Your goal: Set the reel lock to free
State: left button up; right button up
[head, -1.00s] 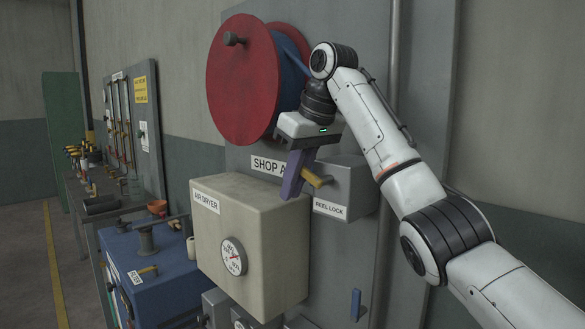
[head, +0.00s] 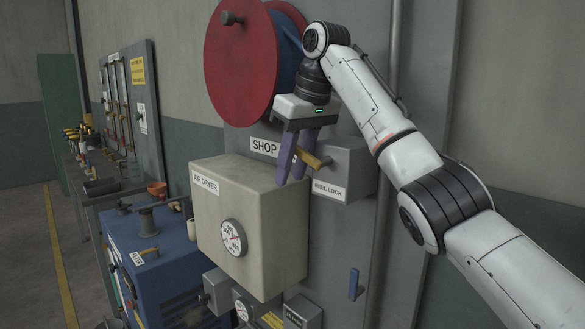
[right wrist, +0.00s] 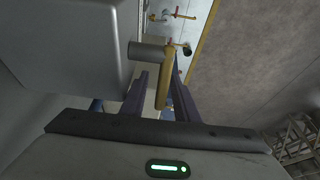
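The reel lock is a grey box (head: 345,166) labelled REEL LOCK in the head view. A yellow lever (head: 317,161) sticks out from its left side. In the right wrist view the yellow lever (right wrist: 164,78) sits on a short grey shaft from the box (right wrist: 70,50). My right gripper (head: 290,183) is open, its two purple fingers pointing down at the lever. In the right wrist view the lever lies between the fingers (right wrist: 158,82), close to the right finger with a gap to the left one. I cannot tell whether either finger touches it. My left gripper is out of view.
A beige air dryer box (head: 250,215) with a gauge stands just left of and below the fingers. A red reel (head: 240,65) hangs above. A blue machine (head: 155,260) and a cluttered bench are farther left. A vertical pipe (head: 392,60) runs behind my right arm.

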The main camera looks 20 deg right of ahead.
aim_at(299, 146)
jog(key=v, duration=1)
jog(key=shift+s+r, duration=0.1)
dwell(0.4)
